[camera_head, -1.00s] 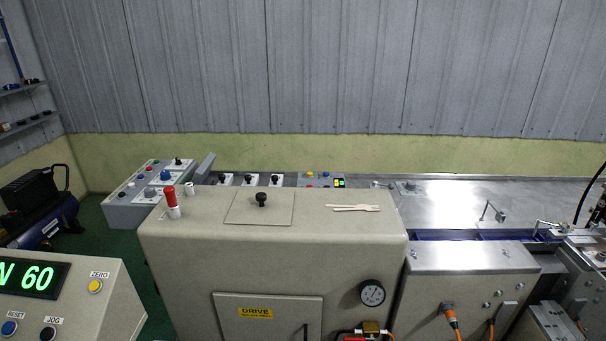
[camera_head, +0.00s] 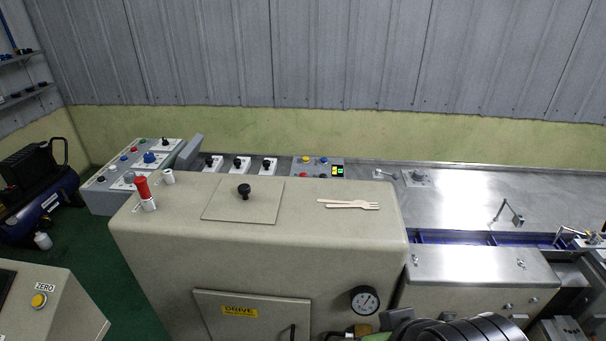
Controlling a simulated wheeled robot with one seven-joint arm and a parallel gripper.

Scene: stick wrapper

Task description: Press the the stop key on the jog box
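No label that I can read names the jog box or its stop key. A grey sloped control box (camera_head: 137,174) with red, blue, black and green controls stands at the back left. A smaller grey panel (camera_head: 318,167) with red, yellow and blue buttons and a lit green-yellow display stands at the back middle. A beige console (camera_head: 62,306) at the lower left has a yellow button (camera_head: 39,300) marked ZERO; its lower part is cut off. A dark ribbed part of my arm shows at the bottom right edge. My gripper's fingers are not seen.
A metal table (camera_head: 460,200) extends right. A compressor (camera_head: 45,208) stands on the floor at left.

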